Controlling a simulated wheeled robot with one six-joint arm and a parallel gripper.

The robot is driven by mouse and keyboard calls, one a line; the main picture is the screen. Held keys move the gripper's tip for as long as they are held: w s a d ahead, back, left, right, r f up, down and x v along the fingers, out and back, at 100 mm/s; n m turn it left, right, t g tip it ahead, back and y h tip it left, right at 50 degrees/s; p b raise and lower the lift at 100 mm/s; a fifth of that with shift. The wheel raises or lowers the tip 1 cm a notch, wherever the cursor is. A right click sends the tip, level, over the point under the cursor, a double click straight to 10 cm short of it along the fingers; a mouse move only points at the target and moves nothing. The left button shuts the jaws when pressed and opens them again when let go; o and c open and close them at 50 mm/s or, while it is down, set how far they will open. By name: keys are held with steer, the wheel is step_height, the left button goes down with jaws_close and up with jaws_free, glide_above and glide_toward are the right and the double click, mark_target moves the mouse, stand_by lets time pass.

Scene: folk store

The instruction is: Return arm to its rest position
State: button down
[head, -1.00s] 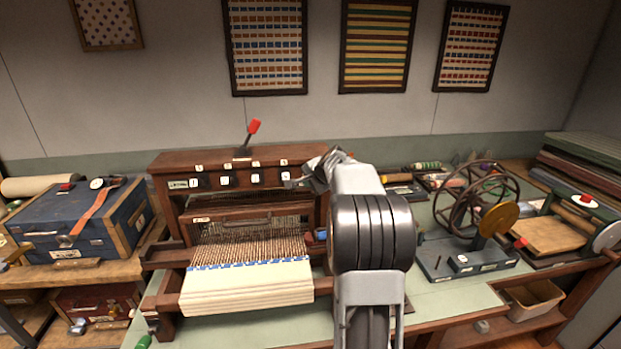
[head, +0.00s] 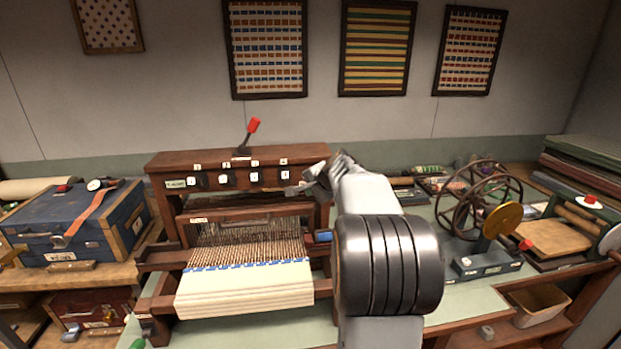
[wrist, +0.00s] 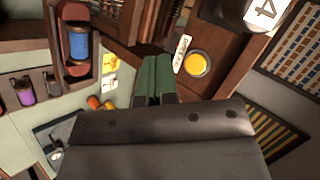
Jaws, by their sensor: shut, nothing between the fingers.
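My arm rises from the bottom of the head view, and my gripper (head: 306,188) is at the right end of the wooden loom (head: 240,160), near its row of numbered switches. In the wrist view, my gripper (wrist: 155,75) shows its two green fingers pressed together, with nothing between them. A round yellow button (wrist: 196,64) and a small label sit on dark wood just right of the fingertips. I cannot tell whether the fingers touch the loom.
A blue case (head: 75,225) stands on the left bench. A spinning wheel (head: 478,200) and a wooden box (head: 535,300) are at the right. The loom's red-tipped lever (head: 252,127) stands up on top. Framed textiles hang on the wall.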

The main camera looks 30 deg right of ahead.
steer(key=shift+w, duration=0.1)
stand_by(0.6)
steer(key=s+a+f+n+g, duration=0.2)
steer(key=s+a+f+n, duration=0.2)
steer(key=s+a+n, duration=0.4)
steer(key=s+a+f+n+g, duration=0.3)
steer(key=s+a+f+n, duration=0.2)
steer(key=s+a, duration=1)
steer(key=shift+s+a+n+g, duration=0.3)
steer(key=shift+a+n, duration=0.45)
steer(key=shift+n, duration=0.85)
